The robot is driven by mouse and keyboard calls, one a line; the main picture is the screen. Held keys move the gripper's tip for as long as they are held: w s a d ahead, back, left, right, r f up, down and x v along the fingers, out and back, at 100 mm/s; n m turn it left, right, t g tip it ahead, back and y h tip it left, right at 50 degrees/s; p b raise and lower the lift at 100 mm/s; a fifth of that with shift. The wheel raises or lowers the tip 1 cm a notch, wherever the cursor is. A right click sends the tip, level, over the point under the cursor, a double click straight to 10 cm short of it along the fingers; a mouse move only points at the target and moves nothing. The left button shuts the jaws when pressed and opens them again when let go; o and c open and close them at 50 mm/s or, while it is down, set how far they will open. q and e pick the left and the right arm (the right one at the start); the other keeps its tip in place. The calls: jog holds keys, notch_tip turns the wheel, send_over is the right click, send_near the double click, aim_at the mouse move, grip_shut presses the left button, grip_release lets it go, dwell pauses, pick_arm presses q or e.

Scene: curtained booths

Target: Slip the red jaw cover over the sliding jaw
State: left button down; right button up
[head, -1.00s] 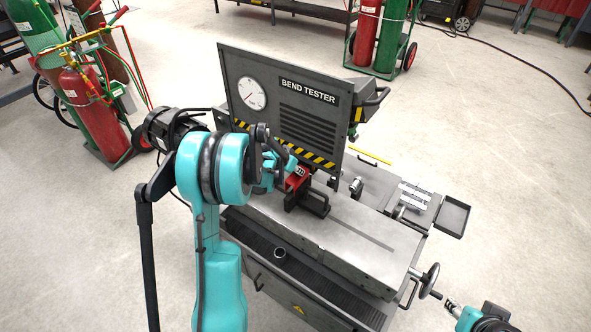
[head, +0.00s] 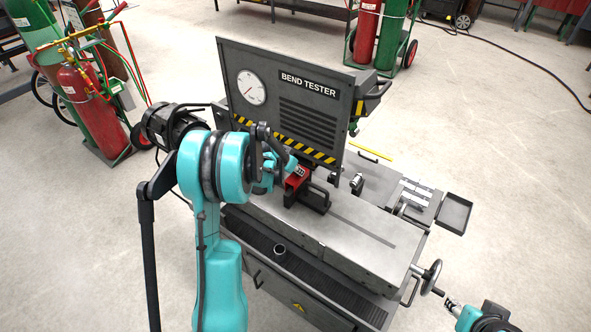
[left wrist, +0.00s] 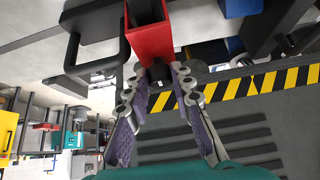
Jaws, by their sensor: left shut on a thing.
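The red jaw cover (head: 293,183) is at the dark sliding jaw on the bend tester's bed, just in front of the upright panel. In the left wrist view the cover (left wrist: 152,42) is a red boxy sleeve with a dark inside. My left gripper (left wrist: 157,76) is shut on its near end. I cannot tell how far the cover sits over the jaw. My right gripper (head: 451,304) is at the lower right, away from the jaw; its fingers are too small to read.
The bend tester's panel (head: 290,100) rises behind the jaw, with a striped edge close to my left gripper. A handwheel (head: 431,277) and a dark tray (head: 454,213) are at the right. The bed (head: 355,240) right of the jaw is clear.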

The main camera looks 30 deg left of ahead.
aim_at(296, 176)
pick_arm(q)
jog(key=shift+f+b, duration=0.3)
jog(key=shift+f, duration=1.2)
jog(key=c, duration=1.2)
grip_release()
jog(key=v, duration=1.2)
